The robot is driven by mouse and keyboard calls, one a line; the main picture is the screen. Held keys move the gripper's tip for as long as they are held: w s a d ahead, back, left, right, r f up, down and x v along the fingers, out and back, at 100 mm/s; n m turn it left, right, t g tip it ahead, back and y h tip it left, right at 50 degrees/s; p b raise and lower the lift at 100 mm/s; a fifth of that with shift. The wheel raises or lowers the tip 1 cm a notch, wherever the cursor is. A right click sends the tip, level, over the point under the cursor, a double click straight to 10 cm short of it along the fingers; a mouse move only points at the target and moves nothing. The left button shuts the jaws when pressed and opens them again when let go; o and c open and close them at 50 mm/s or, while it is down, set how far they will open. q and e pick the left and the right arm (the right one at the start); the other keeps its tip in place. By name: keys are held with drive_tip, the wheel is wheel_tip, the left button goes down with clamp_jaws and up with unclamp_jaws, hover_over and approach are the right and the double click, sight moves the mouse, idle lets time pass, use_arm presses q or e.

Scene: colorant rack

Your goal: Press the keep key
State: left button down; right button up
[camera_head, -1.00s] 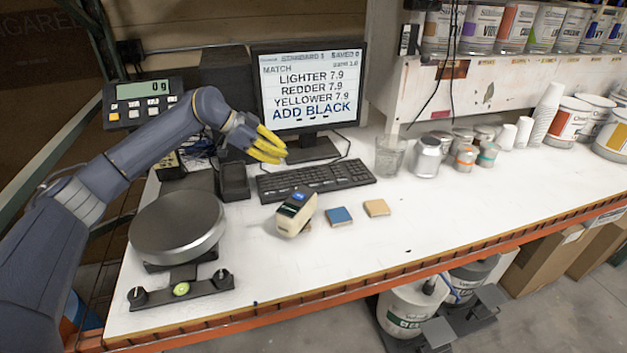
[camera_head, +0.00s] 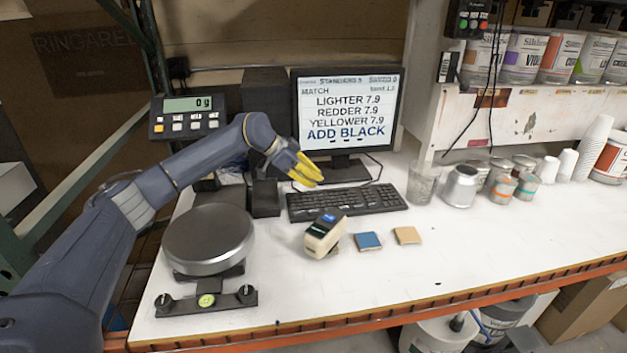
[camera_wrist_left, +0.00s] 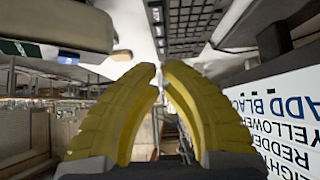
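I cannot pick out a key marked keep. The black keyboard (camera_head: 345,201) lies in front of the monitor (camera_head: 346,112), and its key labels are too small to read. My left gripper (camera_head: 318,180) has yellow fingers, which hang above the keyboard's back left part, in front of the monitor's lower edge. In the left wrist view its fingertips (camera_wrist_left: 160,72) are nearly together with nothing between them, and the keyboard (camera_wrist_left: 198,27) shows beyond them. The screen reads MATCH, LIGHTER 7.9, REDDER 7.9, YELLOWER 7.9, ADD BLACK. My right gripper is out of view.
A handheld device (camera_head: 325,235), a blue tile (camera_head: 368,240) and a tan tile (camera_head: 407,235) lie in front of the keyboard. A round scale (camera_head: 208,240) stands left, its display (camera_head: 188,115) reading 0 g. A glass (camera_head: 421,185) and several cans stand right. The front right counter is clear.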

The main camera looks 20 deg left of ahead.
use_arm(q)
drive_tip(key=x, duration=0.8)
drive_tip(key=shift+s+a+f, duration=0.15)
drive_tip(key=shift+f, duration=1.6)
drive_tip(key=shift+f, duration=0.95)
wheel_tip(320, 180, up, 5)
drive_tip(key=shift+f, duration=0.1)
drive_tip(key=v, duration=0.9)
drive_tip(key=shift+s+a, duration=0.15)
drive_tip(key=shift+a, duration=0.2)
